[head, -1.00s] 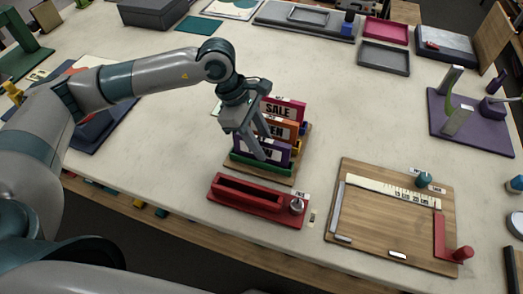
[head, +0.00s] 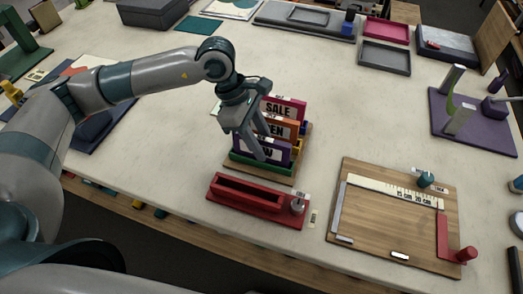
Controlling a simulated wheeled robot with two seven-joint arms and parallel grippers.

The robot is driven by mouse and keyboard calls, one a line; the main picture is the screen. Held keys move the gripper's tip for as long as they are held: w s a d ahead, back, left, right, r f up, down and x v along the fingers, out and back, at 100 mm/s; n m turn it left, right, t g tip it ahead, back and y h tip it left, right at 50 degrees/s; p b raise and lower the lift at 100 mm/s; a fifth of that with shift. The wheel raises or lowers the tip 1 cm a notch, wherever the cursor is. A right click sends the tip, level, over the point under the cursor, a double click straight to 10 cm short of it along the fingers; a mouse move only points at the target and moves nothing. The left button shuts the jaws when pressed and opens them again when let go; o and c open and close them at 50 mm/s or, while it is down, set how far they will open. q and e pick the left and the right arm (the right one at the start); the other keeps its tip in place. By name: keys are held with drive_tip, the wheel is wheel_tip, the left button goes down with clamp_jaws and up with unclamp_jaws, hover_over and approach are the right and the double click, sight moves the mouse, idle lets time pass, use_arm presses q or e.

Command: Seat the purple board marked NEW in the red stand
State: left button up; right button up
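The purple board (head: 278,151) stands upright in the front, green slot of a wooden rack (head: 285,179); its lettering is partly hidden, with only the end of the word showing. My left gripper (head: 261,150) reaches down over this board from above, with one finger in front of its face. The other finger is partly hidden behind the board, so I cannot tell whether they are shut on it. The red stand (head: 245,197) lies in front of the rack, with an empty long slot and a small silver knob at its right end. My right gripper is not in view.
An orange board (head: 284,128) and a pink SALE board (head: 285,108) stand behind the purple one. A wooden tray (head: 385,235) with a ruler lies to the right of the red stand. A purple base (head: 490,137) with posts stands farther right.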

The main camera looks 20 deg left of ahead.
sight(265, 138)
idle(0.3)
use_arm(q)
clamp_jaws()
drive_tip(key=shift+r, duration=0.1)
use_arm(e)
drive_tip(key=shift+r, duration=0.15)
